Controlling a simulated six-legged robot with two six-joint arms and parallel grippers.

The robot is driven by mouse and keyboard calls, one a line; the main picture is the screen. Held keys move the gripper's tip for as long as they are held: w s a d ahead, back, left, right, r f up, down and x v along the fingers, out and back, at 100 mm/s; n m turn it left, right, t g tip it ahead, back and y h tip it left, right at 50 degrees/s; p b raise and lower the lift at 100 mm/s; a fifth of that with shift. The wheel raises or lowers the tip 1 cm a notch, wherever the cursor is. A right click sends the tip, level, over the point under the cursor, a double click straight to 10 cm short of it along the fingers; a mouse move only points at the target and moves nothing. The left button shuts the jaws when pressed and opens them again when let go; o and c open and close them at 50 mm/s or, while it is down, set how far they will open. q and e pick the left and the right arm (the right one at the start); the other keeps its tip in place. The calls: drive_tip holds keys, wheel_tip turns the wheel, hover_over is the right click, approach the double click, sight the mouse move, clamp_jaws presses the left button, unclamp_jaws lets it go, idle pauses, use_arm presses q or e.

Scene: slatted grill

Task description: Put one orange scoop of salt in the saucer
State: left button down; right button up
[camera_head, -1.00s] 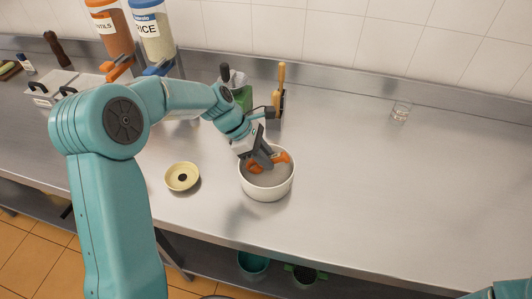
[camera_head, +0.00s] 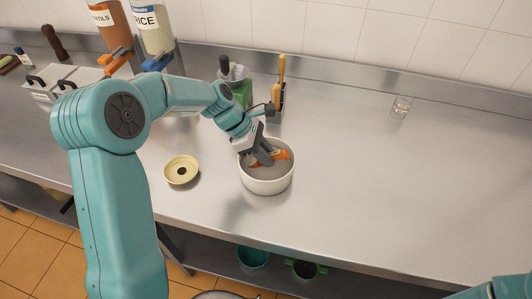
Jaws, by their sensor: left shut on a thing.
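A white bowl (camera_head: 267,186) stands on the steel counter and holds a greyish-white heap, which looks like salt (camera_head: 262,172). My left gripper (camera_head: 266,158) is shut on the orange scoop (camera_head: 282,155) and holds it inside the bowl's mouth. The scoop is partly hidden by the gripper, so I cannot tell how much is in it. The pale yellow saucer (camera_head: 190,174) sits on the counter left of the bowl, apart from it, with a dark spot at its centre. Only a bit of my right arm shows at the lower right; its gripper is out of view.
Behind the bowl stand a green container (camera_head: 242,92) and a holder with a wooden-handled tool (camera_head: 280,80). A clear glass (camera_head: 402,105) stands at the back right. Dispensers (camera_head: 154,28) and lidded metal bins (camera_head: 60,84) are at the left.

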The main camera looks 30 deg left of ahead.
use_arm(q)
drive_tip(key=shift+r, duration=0.15)
wheel_tip(320, 180, up, 8)
drive_tip(key=p, duration=0.7)
drive_tip(key=shift+p, duration=0.35)
